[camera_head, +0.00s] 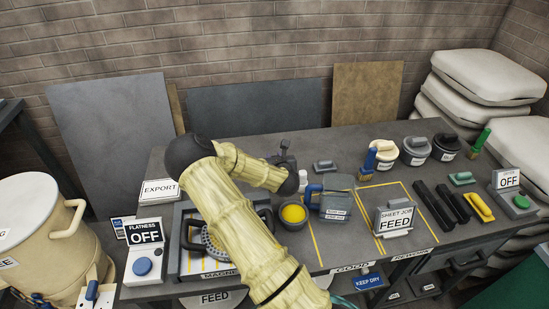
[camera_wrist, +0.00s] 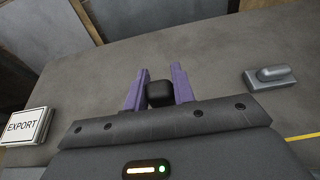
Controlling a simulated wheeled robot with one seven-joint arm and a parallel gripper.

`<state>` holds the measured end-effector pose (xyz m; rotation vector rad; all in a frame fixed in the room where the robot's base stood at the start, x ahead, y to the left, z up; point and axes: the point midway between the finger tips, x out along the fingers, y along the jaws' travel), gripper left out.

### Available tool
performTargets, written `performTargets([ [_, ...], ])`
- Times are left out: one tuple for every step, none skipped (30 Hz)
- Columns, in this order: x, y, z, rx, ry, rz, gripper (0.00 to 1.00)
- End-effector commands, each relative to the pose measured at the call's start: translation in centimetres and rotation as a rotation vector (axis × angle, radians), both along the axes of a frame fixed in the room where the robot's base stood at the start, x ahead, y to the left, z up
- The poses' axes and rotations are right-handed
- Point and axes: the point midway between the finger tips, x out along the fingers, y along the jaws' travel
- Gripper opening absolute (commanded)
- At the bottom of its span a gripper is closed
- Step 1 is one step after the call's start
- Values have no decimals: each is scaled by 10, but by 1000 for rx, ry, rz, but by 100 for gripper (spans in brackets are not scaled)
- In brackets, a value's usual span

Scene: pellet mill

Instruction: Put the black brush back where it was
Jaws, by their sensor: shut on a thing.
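My gripper (camera_wrist: 160,92) is shut on a small black block-shaped thing, seen between its two purple fingers in the wrist view. It looks like an end of the black brush (camera_wrist: 160,96); the rest of it is hidden. In the head view my gripper (camera_head: 284,158) is over the back part of the grey bench, left of its middle, partly hidden behind my arm. I cannot tell from these views whether the brush touches the bench.
An EXPORT sign (camera_head: 160,190) stands left on the bench. A grey handled block (camera_wrist: 270,77) lies right of my gripper. A yellow-filled bowl (camera_head: 293,214), a grey jug (camera_head: 337,197) and a SHEET JOB FEED sign (camera_head: 395,220) stand nearer the front. The bench behind my gripper looks clear.

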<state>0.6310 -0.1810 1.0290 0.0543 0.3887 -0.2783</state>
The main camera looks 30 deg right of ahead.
Motion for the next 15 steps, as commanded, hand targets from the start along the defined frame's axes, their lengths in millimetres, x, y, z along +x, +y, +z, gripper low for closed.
performTargets([
  [0,0,0,0,-1,0,0],
  [0,0,1,0,-1,0,0],
  [0,0,1,0,-1,0,0],
  [0,0,1,0,-1,0,0],
  [0,0,1,0,-1,0,0],
  [0,0,1,0,-1,0,29],
  [0,0,1,0,-1,0,35],
  [0,0,1,0,-1,0,41],
  [0,0,1,0,-1,0,49],
  [0,0,1,0,-1,0,51],
  [0,0,1,0,-1,0,51],
  [0,0,1,0,-1,0,51],
  [0,0,1,0,-1,0,51],
  [0,0,0,0,-1,0,51],
  [0,0,0,0,-1,0,51],
])
